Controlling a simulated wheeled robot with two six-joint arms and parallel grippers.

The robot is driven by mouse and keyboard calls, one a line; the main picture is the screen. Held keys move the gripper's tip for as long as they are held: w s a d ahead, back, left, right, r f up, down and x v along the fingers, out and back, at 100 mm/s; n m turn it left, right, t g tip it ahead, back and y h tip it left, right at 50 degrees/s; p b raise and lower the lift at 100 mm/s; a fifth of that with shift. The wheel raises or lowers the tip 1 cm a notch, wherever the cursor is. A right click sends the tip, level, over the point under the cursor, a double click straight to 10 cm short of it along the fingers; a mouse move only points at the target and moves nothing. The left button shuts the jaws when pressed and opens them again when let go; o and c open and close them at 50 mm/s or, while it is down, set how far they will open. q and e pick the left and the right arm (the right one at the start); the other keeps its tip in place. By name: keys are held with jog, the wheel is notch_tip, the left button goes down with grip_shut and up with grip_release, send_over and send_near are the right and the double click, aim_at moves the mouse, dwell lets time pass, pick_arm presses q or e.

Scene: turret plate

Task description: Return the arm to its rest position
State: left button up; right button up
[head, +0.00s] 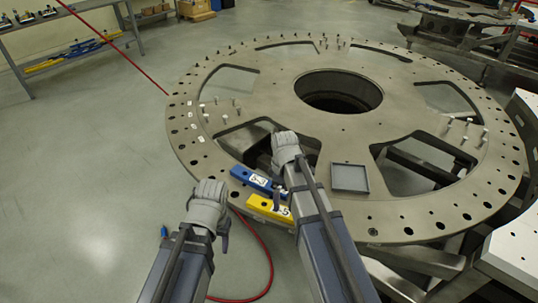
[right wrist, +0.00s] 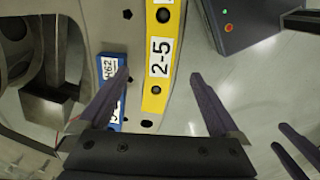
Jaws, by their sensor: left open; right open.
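My right gripper (head: 279,194) reaches over the near edge of the turret plate (head: 410,215) in the head view. In the right wrist view it is open (right wrist: 159,76), with nothing between its fingers touching them. A yellow bar labelled 2-5 (right wrist: 157,92) shows in the gap between the fingers; its height relative to the fingertips is hard to tell. My left gripper (head: 224,232) is open and empty, left of the plate over the floor.
The yellow bar (head: 262,206) lies near the plate's rim beside a blue bar (head: 246,175). A grey square tray (head: 350,178) sits to their right. Several pegs stand on the plate (head: 450,125). A red hose (head: 268,265) lies on the floor.

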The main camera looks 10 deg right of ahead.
jog(key=s+a+m+h, duration=0.1)
jog(key=s+a+m, duration=0.6)
jog(key=s+a, duration=0.3)
jog(key=s, duration=0.4)
jog(key=shift+s+a, duration=0.15)
jog(key=shift+a, duration=0.1)
jog(key=shift+r, duration=0.1)
